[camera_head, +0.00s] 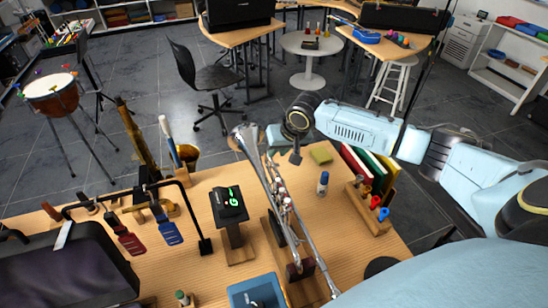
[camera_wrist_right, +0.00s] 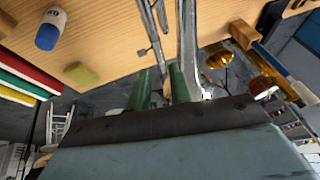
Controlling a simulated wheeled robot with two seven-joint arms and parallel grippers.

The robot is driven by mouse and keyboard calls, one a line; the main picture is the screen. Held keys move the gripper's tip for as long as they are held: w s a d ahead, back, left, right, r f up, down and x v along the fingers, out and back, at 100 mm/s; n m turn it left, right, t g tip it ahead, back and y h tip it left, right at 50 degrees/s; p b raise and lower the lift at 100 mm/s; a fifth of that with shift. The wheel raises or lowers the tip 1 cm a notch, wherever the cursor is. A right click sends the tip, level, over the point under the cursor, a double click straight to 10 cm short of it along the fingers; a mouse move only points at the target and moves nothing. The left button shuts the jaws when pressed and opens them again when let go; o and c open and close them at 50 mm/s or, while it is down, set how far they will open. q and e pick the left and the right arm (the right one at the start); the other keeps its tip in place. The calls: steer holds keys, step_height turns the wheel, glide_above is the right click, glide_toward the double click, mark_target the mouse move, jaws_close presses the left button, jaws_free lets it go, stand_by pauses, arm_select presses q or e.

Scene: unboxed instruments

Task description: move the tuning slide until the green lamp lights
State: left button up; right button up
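A silver trumpet (camera_head: 279,195) lies along a stand on the wooden bench, its bell toward the far edge. A small black tuner (camera_head: 229,203) on a post left of it shows green marks on its face; I cannot tell whether these include a lit lamp. My right gripper (camera_head: 296,158) is just right of the trumpet near its bell end. My left gripper is not visible.
Right of the trumpet are a blue-and-white bottle (camera_head: 323,183), a yellow-green block (camera_head: 321,154) and a rack of coloured books (camera_head: 369,168). A blue tray (camera_head: 257,290) is at the front. A dark panel (camera_head: 70,268) and hanging red and blue paddles (camera_head: 168,233) crowd the left.

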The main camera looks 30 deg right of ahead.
mark_target(272, 160)
steer(key=shift+x, duration=2.2)
jaws_close()
